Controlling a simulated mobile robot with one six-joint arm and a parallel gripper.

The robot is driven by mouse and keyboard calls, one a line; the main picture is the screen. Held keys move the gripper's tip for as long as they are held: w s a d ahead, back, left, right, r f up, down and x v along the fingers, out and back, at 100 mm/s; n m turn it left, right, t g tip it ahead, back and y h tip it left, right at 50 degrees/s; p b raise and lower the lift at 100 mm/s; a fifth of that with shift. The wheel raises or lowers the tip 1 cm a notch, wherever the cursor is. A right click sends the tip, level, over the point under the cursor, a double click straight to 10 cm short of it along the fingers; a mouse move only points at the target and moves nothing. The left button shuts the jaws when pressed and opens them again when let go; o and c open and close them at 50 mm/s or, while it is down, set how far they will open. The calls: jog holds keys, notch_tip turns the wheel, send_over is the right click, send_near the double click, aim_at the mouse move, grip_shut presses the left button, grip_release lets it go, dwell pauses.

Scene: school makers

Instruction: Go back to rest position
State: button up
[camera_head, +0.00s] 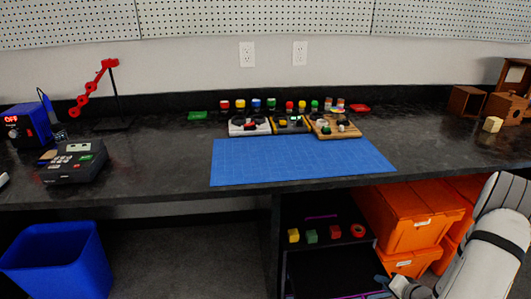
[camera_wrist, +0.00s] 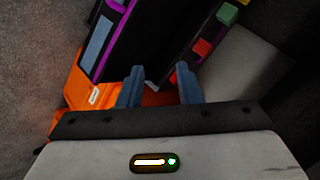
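My gripper (camera_wrist: 160,74) is open, with its two blue-grey fingers apart and nothing held between them. In the wrist view the fingers point toward the dark shelf opening and an orange bin (camera_wrist: 92,95) beyond them. In the head view my gripper (camera_head: 384,287) is low at the lower right, below the worktop and in front of the shelf (camera_head: 330,268). My white arm comes down from the right edge. The fingers are only partly visible in the head view.
Small coloured blocks (camera_head: 310,236) and a red roll (camera_head: 357,231) sit on the shelf, left of stacked orange bins (camera_head: 410,222). Above is the dark worktop (camera_head: 150,170) with a blue mat (camera_head: 300,160). A blue waste bin (camera_head: 60,265) stands lower left.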

jog(key=w+a+r+n+g+h+p, duration=0.1)
jog(key=a+r+h+p, duration=0.15)
jog(key=r, duration=0.75)
jog(key=a+r+n+g+h+p, duration=0.15)
jog(key=r+p, duration=0.25)
jog(key=r, duration=0.7)
jog(key=w+a+r+n+g+h+p, duration=0.1)
jog(key=r+n+h+p, duration=0.15)
jog(key=r, duration=0.75)
jog(key=s+a+r+n+g+y+p, duration=0.3)
jog(key=s+a+r+p, duration=0.6)
jog(key=s+a+r, duration=1)
notch_tip(320, 180, up, 2)
jog(key=shift+r+p, duration=0.1)
jog(key=shift+p, duration=0.3)
